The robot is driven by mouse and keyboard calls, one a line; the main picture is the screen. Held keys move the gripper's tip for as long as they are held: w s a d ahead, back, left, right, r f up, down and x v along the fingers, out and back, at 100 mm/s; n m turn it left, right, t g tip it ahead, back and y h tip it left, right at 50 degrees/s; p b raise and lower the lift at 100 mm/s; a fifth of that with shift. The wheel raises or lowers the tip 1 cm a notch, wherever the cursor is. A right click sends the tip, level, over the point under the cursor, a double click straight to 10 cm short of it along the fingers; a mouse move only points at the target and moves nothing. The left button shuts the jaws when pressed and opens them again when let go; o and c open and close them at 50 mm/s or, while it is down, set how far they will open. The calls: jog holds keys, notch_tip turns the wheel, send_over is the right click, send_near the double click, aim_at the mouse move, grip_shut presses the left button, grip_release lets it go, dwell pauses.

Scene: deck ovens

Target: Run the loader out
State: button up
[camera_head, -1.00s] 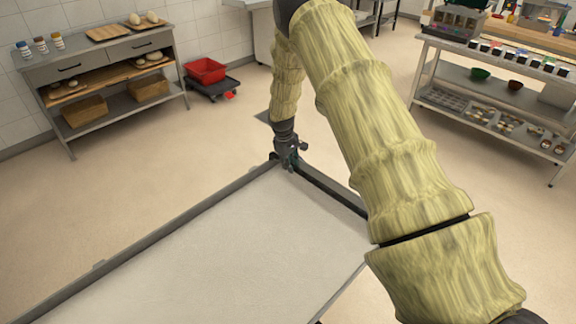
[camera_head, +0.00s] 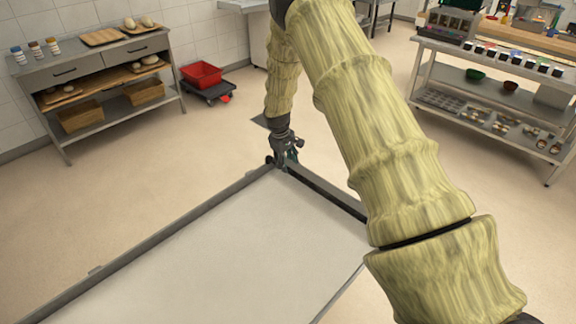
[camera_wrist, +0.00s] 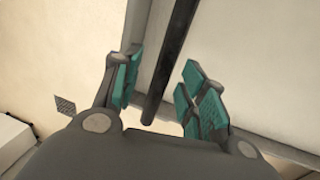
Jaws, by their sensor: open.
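The loader is a long flat frame with a pale canvas top (camera_head: 225,240) and grey side rails. It stretches away from me across the lower part of the head view. A dark end bar (camera_head: 325,193) crosses its far end. My gripper (camera_head: 285,160) is at the far corner, by the left end of that bar. In the wrist view my gripper (camera_wrist: 163,92) is open, with teal pads on either side of the dark bar (camera_wrist: 170,62). A gap shows between the bar and the right pads.
A grey shelf unit (camera_head: 95,62) with boards, dough and baskets stands at the back left. Beside it is a red bin (camera_head: 201,74) on a dark dolly. A worktable (camera_head: 480,55) with containers stands at the right. Open floor lies beyond the loader's far end.

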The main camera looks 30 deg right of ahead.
notch_tip(320, 180, up, 9)
jog(key=a, duration=0.1)
jog(key=shift+s+a, duration=0.3)
dwell(0.4)
